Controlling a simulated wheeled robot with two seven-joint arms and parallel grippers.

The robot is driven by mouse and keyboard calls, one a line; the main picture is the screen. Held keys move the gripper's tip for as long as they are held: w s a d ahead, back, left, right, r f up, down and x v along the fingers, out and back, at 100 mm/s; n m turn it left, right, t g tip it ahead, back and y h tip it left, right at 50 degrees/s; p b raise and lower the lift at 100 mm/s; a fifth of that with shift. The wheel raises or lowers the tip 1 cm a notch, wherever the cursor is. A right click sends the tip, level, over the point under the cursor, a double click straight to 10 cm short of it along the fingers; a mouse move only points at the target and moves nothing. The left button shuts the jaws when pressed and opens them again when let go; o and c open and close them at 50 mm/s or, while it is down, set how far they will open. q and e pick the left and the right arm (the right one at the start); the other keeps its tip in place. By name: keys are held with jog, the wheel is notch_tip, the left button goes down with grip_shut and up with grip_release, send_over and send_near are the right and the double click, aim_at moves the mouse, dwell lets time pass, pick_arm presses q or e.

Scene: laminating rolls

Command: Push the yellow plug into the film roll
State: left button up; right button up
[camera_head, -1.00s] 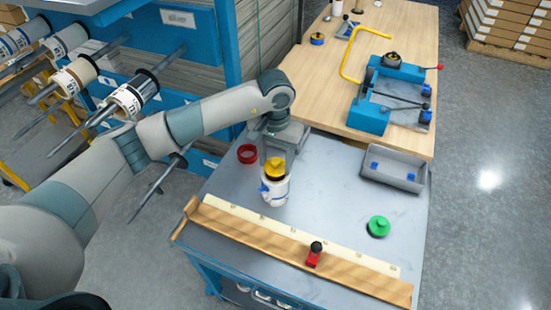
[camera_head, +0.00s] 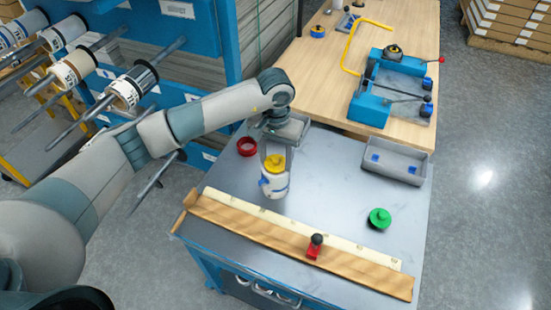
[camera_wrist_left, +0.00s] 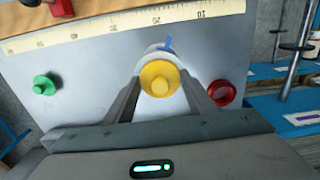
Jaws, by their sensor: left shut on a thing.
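The yellow plug (camera_head: 274,164) is at the top end of the white film roll (camera_head: 274,185), which stands upright on the grey cart top. In the left wrist view the plug (camera_wrist_left: 160,79) faces the camera, with the roll's white rim (camera_wrist_left: 157,50) showing behind it. How deep the plug sits in the roll cannot be told. My left gripper (camera_head: 275,158) points down from above with one finger on each side of the plug. It is shut on the plug; its fingertips (camera_wrist_left: 160,84) flank it in the wrist view. My right gripper is not in view.
A red ring (camera_head: 247,146) lies left of the roll, and a green plug (camera_head: 380,218) lies to the right. A wooden ruler board (camera_head: 300,245) with a red slider (camera_head: 314,246) runs along the front. A grey tray (camera_head: 396,162) holds blue pieces.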

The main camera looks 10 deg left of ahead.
pick_arm(q)
jog(key=shift+s+f+b, duration=0.3)
jog(key=shift+s+f, duration=0.05)
jog(key=shift+f, duration=0.3)
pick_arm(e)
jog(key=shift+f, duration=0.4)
pick_arm(q)
jog(key=o, duration=1.1)
jog(key=shift+d, duration=0.1)
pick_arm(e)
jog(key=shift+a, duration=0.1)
pick_arm(q)
jog(key=shift+r, duration=0.1)
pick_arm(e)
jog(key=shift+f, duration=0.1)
pick_arm(q)
jog(key=shift+w+r+b, duration=0.15)
jog(key=shift+r+b, duration=0.2)
notch_tip(320, 180, up, 18)
jog(key=b, duration=0.6)
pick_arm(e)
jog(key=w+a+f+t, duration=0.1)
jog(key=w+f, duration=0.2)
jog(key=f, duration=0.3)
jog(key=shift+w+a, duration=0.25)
